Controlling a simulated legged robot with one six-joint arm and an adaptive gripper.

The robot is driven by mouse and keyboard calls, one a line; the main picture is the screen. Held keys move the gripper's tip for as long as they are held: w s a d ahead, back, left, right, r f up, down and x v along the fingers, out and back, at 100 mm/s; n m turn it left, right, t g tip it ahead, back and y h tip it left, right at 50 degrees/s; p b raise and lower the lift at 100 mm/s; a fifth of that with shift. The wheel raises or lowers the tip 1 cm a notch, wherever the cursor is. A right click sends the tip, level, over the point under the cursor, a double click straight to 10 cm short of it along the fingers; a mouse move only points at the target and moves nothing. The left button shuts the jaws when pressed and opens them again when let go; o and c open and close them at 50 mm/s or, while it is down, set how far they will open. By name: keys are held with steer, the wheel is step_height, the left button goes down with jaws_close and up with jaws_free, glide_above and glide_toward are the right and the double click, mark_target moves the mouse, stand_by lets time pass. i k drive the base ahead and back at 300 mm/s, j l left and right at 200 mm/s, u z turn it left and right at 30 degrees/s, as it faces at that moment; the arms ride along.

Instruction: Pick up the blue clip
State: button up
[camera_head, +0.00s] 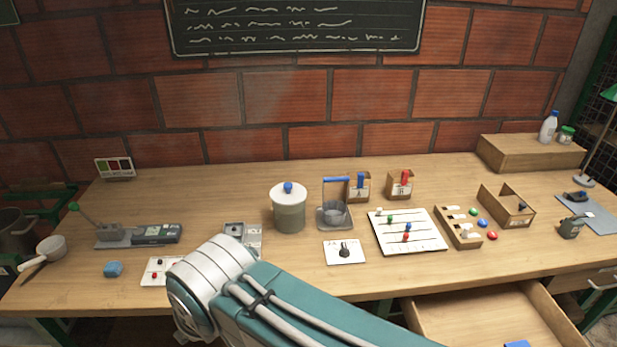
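A small upright blue piece (360,180) stands in a small wooden holder marked A (364,193) at the back middle of the table; it may be the blue clip, but it is too small to be sure. A similar red piece (405,177) stands in the wooden holder to its right. A small blue block (113,268) lies on the table at the front left. Part of another blue thing (517,344) shows in the open drawer at the bottom edge. My arm reaches across the bottom middle; my gripper is not in view.
An open drawer (480,322) juts out at the front right. The back left of the table is mostly clear.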

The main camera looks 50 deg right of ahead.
mark_target(361, 176)
steer(key=z, duration=2.1)
steer(key=i+l+u, duration=0.15)
steer(key=i, duration=0.25)
steer(key=l, duration=0.1)
